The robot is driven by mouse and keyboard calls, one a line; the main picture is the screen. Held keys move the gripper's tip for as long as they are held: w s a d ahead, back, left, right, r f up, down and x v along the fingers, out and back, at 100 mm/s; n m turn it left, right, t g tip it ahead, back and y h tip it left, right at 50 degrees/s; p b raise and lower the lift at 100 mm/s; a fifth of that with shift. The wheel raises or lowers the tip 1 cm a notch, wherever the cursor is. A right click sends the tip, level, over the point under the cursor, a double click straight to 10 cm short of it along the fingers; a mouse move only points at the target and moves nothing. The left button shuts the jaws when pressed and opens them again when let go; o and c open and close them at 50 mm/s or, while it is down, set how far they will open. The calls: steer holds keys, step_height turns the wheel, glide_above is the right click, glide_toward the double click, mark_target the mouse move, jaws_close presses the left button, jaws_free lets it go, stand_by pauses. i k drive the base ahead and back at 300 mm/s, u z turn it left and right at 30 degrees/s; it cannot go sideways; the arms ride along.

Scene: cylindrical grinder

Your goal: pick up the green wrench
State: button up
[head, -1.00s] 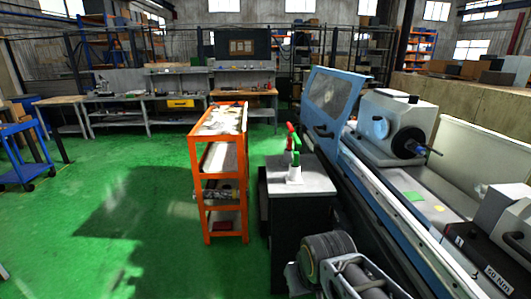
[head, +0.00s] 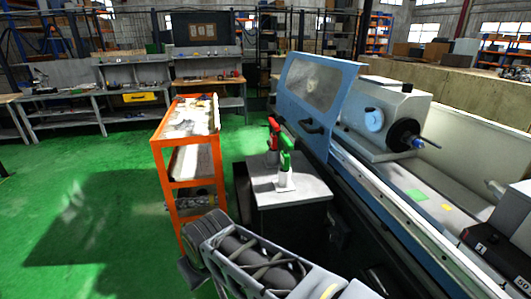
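The green wrench (head: 286,162) stands upright on the grey top of a dark cabinet (head: 306,193). Its lower end meets a small whitish holder (head: 285,184). A red wrench (head: 273,135) stands just behind it and to the left, partly hidden by the green one. My arm shows at the bottom centre, in front of the cabinet and apart from both wrenches. I cannot make out my gripper's fingers in this view.
An orange shelf cart (head: 187,148) stands left of the cabinet. A large blue machine (head: 320,90) with an open-looking door panel stands close on the right. The green floor (head: 90,190) at the left is clear. Workbenches (head: 60,97) line the back.

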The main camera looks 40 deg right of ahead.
mark_target(284, 157)
steer(key=z, duration=0.3)
steer(key=i, duration=0.9)
steer(key=z, duration=0.55)
